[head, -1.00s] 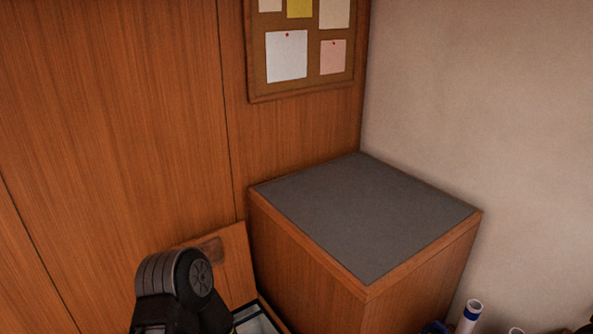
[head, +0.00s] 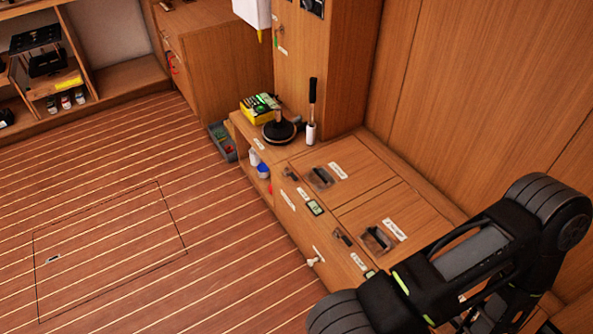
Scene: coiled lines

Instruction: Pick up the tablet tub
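I cannot tell for certain which thing is the tablet tub. A small white tub with a blue lid (head: 263,171) stands in the open niche at the end of the low wooden cabinet (head: 330,240). A second small pale item is beside it, partly hidden. Several small bottles (head: 65,102) with white, red and dark parts stand on the shelf at the far left; their labels are too small to read. One of my arms crosses the lower right, over the cabinet's near end. Neither gripper shows, so no grip can be seen.
On the cabinet top stand a yellow-green box (head: 261,108), a dark round-based object (head: 279,128) and a black-handled white roller (head: 312,115). A grey bin (head: 222,141) with green items sits on the floor. The striped floor (head: 110,230) is otherwise clear, with a flush hatch outline.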

